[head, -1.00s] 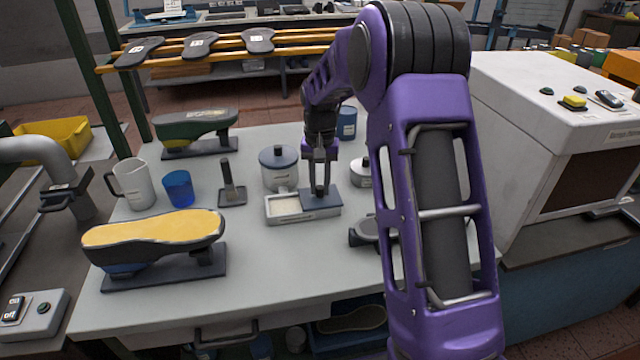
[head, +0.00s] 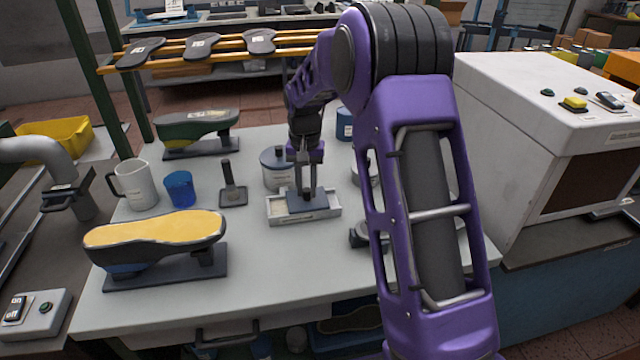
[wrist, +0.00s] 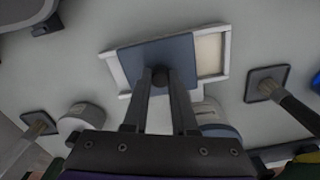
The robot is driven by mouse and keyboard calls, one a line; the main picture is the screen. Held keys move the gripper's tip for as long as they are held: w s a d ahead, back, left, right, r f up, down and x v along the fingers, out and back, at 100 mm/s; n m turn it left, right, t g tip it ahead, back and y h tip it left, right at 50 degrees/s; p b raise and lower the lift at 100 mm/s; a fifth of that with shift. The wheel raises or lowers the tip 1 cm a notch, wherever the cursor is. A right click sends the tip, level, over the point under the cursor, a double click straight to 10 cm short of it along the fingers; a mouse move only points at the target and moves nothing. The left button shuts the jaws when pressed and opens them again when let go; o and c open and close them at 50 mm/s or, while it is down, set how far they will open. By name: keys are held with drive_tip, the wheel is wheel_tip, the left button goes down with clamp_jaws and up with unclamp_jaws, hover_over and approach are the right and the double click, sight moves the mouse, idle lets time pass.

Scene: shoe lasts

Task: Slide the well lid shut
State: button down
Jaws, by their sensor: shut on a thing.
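The well (head: 276,211) is a shallow white rectangular box on the bench, and it also shows in the wrist view (wrist: 225,50). Its flat blue-grey lid (head: 308,204) lies across the middle of it. In the wrist view the lid (wrist: 155,55) leaves a cream-coloured opening on the right and a narrow strip of the well on the left. My gripper (head: 307,188) comes down from above and is shut on the dark knob (wrist: 160,76) of the lid. The fingers partly hide the knob.
A lidded jar (head: 276,172) stands close behind the well. A tool with an upright handle (head: 232,186), a blue cup (head: 180,188) and a white mug (head: 137,184) stand to the left. A shoe last (head: 155,232) lies front left. The bench before the well is clear.

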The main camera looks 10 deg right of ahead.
drive_tip(key=a, duration=0.5)
drive_tip(key=shift+a, duration=0.3)
drive_tip(key=shift+r, duration=0.1)
drive_tip(key=c, duration=0.7)
unclamp_jaws()
drive_tip(key=shift+a, duration=0.1)
drive_tip(key=shift+r, duration=0.2)
wheel_tip(320, 180, up, 17)
drive_tip(key=p, duration=0.2)
